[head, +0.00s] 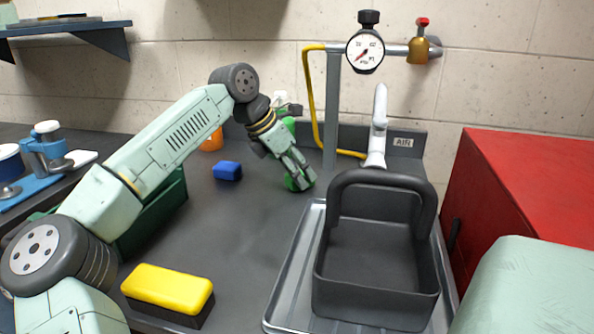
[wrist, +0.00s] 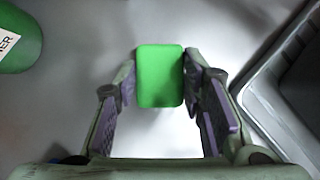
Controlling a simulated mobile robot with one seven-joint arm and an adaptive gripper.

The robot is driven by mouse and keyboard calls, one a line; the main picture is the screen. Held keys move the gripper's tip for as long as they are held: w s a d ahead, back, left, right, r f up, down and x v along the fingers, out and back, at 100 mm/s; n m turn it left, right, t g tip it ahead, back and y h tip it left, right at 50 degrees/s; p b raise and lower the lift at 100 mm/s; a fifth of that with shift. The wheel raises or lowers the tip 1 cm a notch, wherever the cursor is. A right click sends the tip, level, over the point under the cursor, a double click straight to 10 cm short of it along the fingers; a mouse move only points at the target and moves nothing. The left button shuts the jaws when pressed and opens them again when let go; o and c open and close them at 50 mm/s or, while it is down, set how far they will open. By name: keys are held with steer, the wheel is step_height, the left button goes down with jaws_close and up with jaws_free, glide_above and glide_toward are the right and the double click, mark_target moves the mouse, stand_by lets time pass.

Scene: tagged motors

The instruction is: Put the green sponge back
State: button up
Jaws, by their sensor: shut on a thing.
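The green sponge (wrist: 159,76) is a small bright green block between the fingertips of my gripper (wrist: 159,80) in the wrist view. My gripper is shut on it. In the head view my gripper (head: 299,178) is low over the dark counter, left of the metal tray, with a bit of the green sponge (head: 293,185) showing around the fingers. I cannot tell whether the sponge touches the counter. The dark grey caddy (head: 375,300) with a raised handle stands in the metal tray (head: 283,297). Its inside looks empty.
A green bottle (wrist: 20,35) stands left of the sponge, partly hidden in the head view. A yellow hose (head: 309,100) and pipe rise behind. A red cabinet (head: 520,190) stands right.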

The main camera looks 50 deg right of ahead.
steer(key=o, duration=1.1)
steer(key=v, duration=1.2)
steer(key=shift+r, duration=0.1)
